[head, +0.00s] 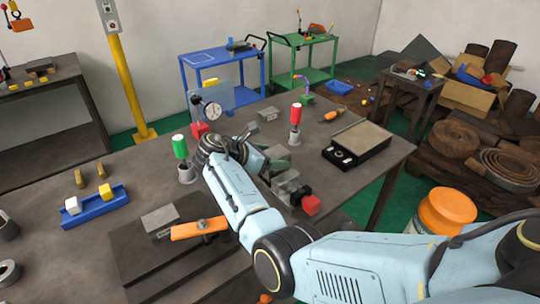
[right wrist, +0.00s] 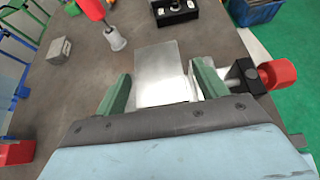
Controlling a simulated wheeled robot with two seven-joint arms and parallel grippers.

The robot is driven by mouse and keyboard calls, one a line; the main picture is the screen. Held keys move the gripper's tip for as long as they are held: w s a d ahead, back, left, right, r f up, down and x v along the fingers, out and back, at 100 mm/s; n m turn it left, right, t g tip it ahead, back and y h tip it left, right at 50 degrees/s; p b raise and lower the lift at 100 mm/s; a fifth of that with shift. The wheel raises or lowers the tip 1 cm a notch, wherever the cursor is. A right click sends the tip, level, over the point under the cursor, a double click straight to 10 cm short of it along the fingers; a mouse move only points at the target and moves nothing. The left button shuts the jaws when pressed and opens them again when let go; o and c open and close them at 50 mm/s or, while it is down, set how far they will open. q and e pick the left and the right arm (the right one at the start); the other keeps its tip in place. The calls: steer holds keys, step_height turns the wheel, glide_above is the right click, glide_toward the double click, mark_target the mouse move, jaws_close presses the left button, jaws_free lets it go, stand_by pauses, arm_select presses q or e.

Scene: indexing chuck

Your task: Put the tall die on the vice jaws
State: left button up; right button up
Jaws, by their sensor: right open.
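A grey marked block (head: 268,115) lies beyond the vice; I cannot tell which block is the tall die. My left gripper is out of view.
A green-handled tool (head: 181,150) and a red-handled tool (head: 295,120) stand near the vice. A dial gauge (head: 212,110) stands behind. A black case (head: 357,152) is at the right, a blue holder (head: 95,207) at the left, and an orange clamp (head: 198,229) in front.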

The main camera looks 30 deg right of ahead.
steer(key=shift+r, duration=0.2)
steer(key=p+v, duration=0.7)
steer(key=v, duration=0.5)
steer(key=shift+r, duration=0.25)
stand_by(0.7)
